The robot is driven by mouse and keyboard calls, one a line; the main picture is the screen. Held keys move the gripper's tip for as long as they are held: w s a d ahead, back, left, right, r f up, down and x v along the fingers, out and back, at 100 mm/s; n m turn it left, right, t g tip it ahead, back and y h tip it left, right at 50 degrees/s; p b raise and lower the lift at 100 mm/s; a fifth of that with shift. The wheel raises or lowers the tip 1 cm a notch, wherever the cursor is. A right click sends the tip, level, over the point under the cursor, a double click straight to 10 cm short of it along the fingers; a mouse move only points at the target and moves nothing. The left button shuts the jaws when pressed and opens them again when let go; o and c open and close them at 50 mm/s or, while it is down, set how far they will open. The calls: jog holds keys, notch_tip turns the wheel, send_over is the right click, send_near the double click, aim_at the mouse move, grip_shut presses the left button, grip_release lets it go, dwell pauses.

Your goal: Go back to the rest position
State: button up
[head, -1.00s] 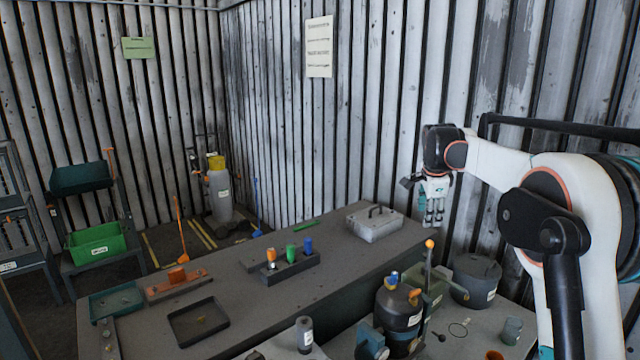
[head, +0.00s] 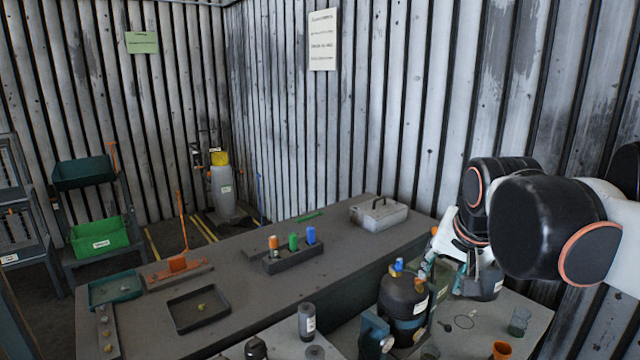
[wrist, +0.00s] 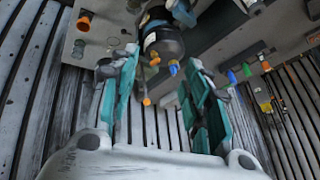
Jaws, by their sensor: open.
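My gripper (wrist: 155,100) is open in the wrist view, its two teal-padded fingers spread apart with nothing between the pads. Beyond the fingers in that view is the dark round blower housing (wrist: 165,42) with a blue and an orange part on it. In the head view my gripper (head: 440,262) is low at the right, just right of the blower housing (head: 403,300) and partly hidden by my arm. I cannot tell from the head view whether it touches anything there.
A grey lidded box (head: 379,214) and a dark holder (head: 293,260) with orange, green and blue pieces stand on the long bench. A black tray (head: 199,308) lies at its front left. An orange cup (head: 501,350) and a glass (head: 519,321) stand near my arm.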

jog(key=s+a+f+n+t+b, duration=0.1)
jog(key=s+f+n, duration=0.5)
jog(key=s+f, duration=0.6)
jog(key=s+a+b, duration=0.1)
jog(key=s, duration=0.2)
jog(key=shift+a+f+y, duration=0.3)
jog(key=shift+f, duration=0.05)
jog(key=shift+s+d, duration=0.1)
dwell(0.7)
